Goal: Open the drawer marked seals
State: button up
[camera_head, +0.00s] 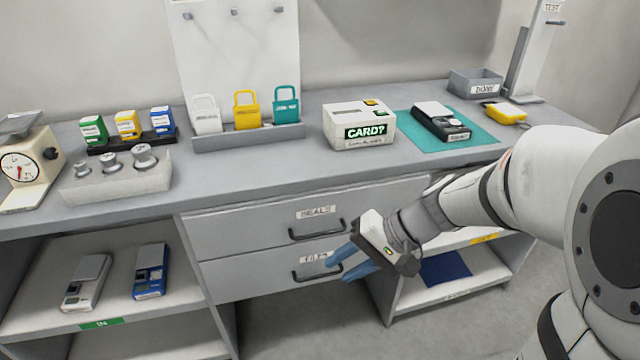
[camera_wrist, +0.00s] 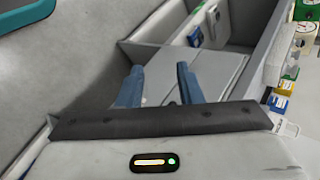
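The drawer marked seals (camera_head: 270,226) is the upper of two grey drawers under the counter. It is shut, with a white label and a dark bar handle (camera_head: 317,231). The drawer below (camera_head: 235,274) is also shut; its label is partly readable and its bar handle (camera_head: 310,274) is partly covered by my fingers. My gripper (camera_head: 337,271) is in front of the lower drawer, below and right of the seals handle. Its two blue fingers stand apart and hold nothing, as the wrist view (camera_wrist: 158,84) also shows. I cannot tell how far they are from the drawer fronts.
Padlocks, weights, a dial scale and a box marked CARD? (camera_head: 358,126) stand on the counter (camera_head: 240,168). Open shelves flank the drawers; the left shelf (camera_head: 120,295) holds two devices. The floor before the drawers looks clear.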

jog(key=w+a+f+m+t+y+b, duration=0.2)
jog(key=w+f+y+b, duration=0.25)
jog(key=w+f, duration=0.25)
jog(key=m+t+b, duration=0.3)
jog(key=t+b, duration=0.3)
send_near(318, 234)
jog(key=w+a+f, duration=0.1)
jog(key=a+f, duration=0.1)
jog(key=shift+y, duration=0.45)
jog(key=x, duration=0.7)
jog(key=shift+w+a+r+b, duration=0.2)
jog(key=shift+w+a+b, duration=0.1)
jog(key=shift+b, duration=0.05)
jog(key=shift+c, duration=0.2)
grip_shut()
